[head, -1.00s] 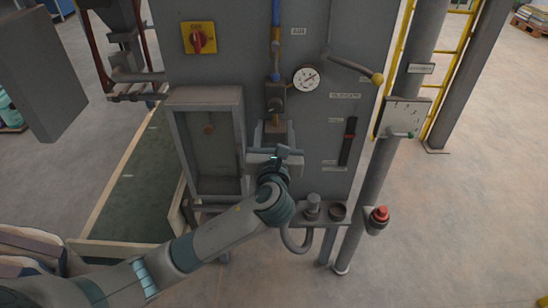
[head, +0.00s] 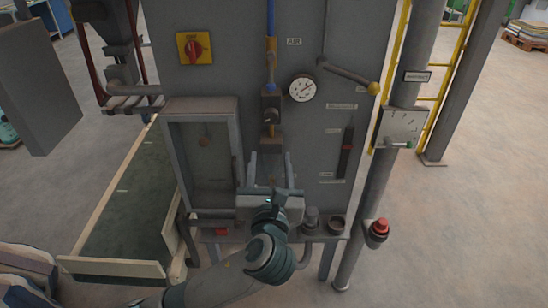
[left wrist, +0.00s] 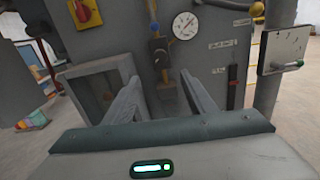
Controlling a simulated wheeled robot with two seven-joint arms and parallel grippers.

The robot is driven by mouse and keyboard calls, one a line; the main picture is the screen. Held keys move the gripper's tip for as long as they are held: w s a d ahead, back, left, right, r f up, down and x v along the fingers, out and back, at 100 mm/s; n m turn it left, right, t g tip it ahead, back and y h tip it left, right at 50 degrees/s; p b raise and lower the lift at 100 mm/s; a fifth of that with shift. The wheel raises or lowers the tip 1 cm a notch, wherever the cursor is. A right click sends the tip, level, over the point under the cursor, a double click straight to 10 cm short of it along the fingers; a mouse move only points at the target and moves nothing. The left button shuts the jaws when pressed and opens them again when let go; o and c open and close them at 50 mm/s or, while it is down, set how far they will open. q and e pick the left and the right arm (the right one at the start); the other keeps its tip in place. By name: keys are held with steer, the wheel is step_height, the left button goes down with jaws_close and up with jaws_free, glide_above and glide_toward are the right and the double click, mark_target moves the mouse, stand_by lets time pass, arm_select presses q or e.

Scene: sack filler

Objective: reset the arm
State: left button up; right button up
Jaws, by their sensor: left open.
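My left arm comes in from the bottom of the head view. Its gripper (head: 269,158) is open and empty, with the two fingers parallel and pointing at the grey machine panel (head: 330,50). The fingers sit below the brass air valve (head: 270,105) and right of the framed box (head: 203,150). In the left wrist view the open fingers (left wrist: 160,78) stand apart with nothing between them, and the valve (left wrist: 158,50) shows beyond. Whether the fingertips touch the panel cannot be told. My right gripper is not in view.
A gauge (head: 302,88), a yellow-knobbed lever (head: 350,76) and a red-yellow switch (head: 195,48) are on the panel. A narrow shelf with cups (head: 336,226) is beneath the gripper. A red button (head: 379,229) is on the right post.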

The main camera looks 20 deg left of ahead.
arm_select(q)
step_height(320, 180, down, 39)
steer(key=w+a+n+g+h+b, duration=0.1)
steer(key=w+n+g+h+b, duration=0.25)
steer(key=n+g, duration=0.3)
steer(key=s+a+f+n+g+b, duration=0.1)
steer(key=s+f+n, duration=0.15)
steer(key=f, duration=0.45)
steer(key=s+a+f+n+g+b, duration=0.15)
steer(key=s+f, duration=0.25)
steer(key=f, duration=0.4)
steer(key=s+a+f+n+g+b, duration=0.3)
steer(key=s+f+n, duration=0.7)
steer(key=s+f, duration=1.2)
steer(key=s+a+f+n+g, duration=0.1)
steer(key=s+f+n, duration=0.2)
steer(key=s, duration=0.6)
steer(key=s+a+f+n+g+h, duration=0.1)
steer(key=s+f+n, duration=0.3)
steer(key=s, duration=0.5)
steer(key=s+a+f+n+g+b, duration=0.1)
steer(key=s+f+n+g, duration=0.1)
steer(key=s+f, duration=0.3)
steer(key=s+n, duration=0.1)
steer(key=s, duration=0.3)
steer(key=shift+f+n+h, duration=0.1)
steer(key=shift+n+h, duration=0.15)
